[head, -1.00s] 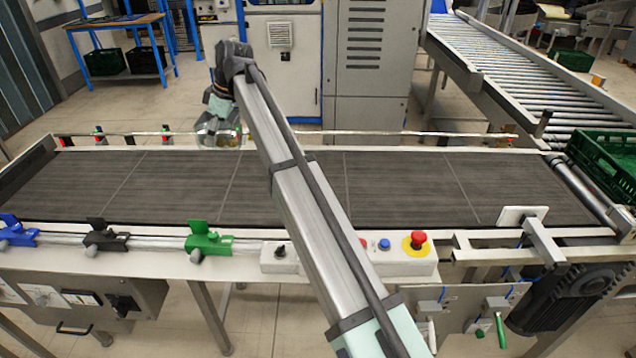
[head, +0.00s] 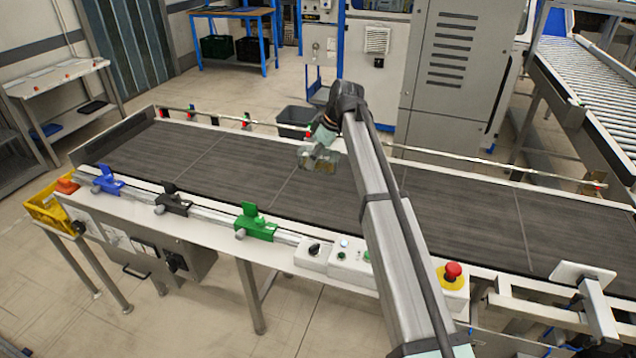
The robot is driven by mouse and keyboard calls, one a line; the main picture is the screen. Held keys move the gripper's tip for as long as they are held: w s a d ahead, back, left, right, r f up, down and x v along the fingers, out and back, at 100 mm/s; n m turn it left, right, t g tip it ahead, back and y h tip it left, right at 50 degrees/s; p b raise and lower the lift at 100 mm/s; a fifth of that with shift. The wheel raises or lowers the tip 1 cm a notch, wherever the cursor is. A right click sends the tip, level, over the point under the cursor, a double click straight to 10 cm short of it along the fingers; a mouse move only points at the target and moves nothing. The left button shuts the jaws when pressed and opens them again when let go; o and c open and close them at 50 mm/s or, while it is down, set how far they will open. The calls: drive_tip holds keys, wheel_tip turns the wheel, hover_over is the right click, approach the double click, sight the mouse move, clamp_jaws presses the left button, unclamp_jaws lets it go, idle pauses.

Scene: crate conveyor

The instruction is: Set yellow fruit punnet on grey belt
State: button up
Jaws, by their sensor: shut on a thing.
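The grey belt (head: 240,172) runs across the head view, with its bare dark surface split by thin seams. My gripper (head: 319,160) is over the belt's far half, left of my arm. It is shut on a small, partly see-through thing with yellowish bits (head: 322,164), which looks like the yellow fruit punnet. The gripper hides much of it. I cannot tell whether its base touches the belt or hangs above it.
Blue, black and green clamps (head: 254,222) line the near rail. A control box with a red stop button (head: 452,271) is near right. A yellow crate (head: 50,207) stands at the left end. A grey bin (head: 294,121) sits behind the belt. The belt's left part is clear.

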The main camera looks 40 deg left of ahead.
sight(333, 155)
wheel_tip(333, 155, down, 11)
drive_tip(key=shift+r+p, duration=0.1)
drive_tip(key=shift+p, duration=1)
drive_tip(key=o, duration=1.2)
drive_tip(key=shift+f, duration=0.2)
drive_tip(key=shift+c, duration=0.2)
drive_tip(key=shift+r, duration=0.1)
drive_tip(key=b+v, duration=0.2)
drive_tip(key=v, duration=1)
drive_tip(key=shift+r+b, duration=0.15)
drive_tip(key=shift+b, duration=0.2)
